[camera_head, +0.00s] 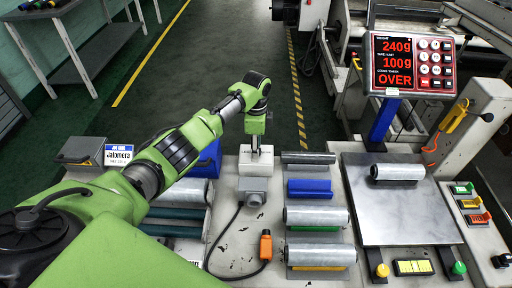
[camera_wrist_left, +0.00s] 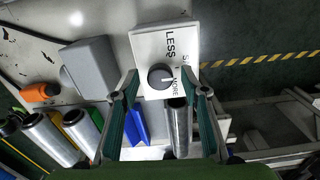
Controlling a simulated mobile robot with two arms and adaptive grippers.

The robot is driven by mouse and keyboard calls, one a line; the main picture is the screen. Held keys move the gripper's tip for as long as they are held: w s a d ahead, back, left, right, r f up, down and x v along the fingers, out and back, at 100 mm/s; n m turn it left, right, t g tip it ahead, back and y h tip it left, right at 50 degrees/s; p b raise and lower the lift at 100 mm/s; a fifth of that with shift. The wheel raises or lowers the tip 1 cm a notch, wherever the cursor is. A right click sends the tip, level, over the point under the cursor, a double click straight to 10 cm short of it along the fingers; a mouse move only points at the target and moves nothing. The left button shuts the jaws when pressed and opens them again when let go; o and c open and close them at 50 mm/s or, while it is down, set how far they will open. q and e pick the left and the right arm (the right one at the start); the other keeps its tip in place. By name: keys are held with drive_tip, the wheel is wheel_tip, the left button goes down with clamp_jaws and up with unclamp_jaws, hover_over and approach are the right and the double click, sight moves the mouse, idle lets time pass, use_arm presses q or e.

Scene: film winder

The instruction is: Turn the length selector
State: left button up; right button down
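The length selector is a dark round knob (camera_wrist_left: 160,76) with a white pointer mark, on a white box (camera_wrist_left: 185,40) printed with LESS and MORE. In the wrist view the pointer points right, roughly between the two words. My left gripper (camera_wrist_left: 164,92) is open, with one finger on each side of the knob and visible gaps. Contact cannot be seen. My right gripper is not in view.
A grey box (camera_head: 253,192) with a cable and an orange plug (camera_head: 266,245) sits beside the white box. Film rolls (camera_head: 317,216) lie to the right. A scale plate (camera_head: 365,220) holds one roll (camera_head: 397,173); its display (camera_head: 395,65) reads 240g, 100g and OVER.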

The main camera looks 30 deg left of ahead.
use_arm(q)
drive_tip(key=c, duration=1)
drive_tip(key=shift+c, duration=0.2)
drive_tip(key=n+p, duration=0.2)
drive_tip(key=p, duration=0.1)
drive_tip(key=shift+r+n, duration=0.25)
drive_tip(key=shift+n, duration=0.05)
drive_tip(key=n+p, duration=0.2)
drive_tip(key=shift+d+n, duration=0.1)
drive_tip(key=shift+n, duration=0.3)
drive_tip(key=n+p, duration=0.1)
drive_tip(key=n, duration=0.2)
drive_tip(key=shift+f+p, duration=0.1)
drive_tip(key=shift+p, duration=0.3)
drive_tip(key=shift+f+n+p, duration=0.1)
drive_tip(key=shift+n+p, duration=0.45)
drive_tip(key=shift+n, duration=1.15)
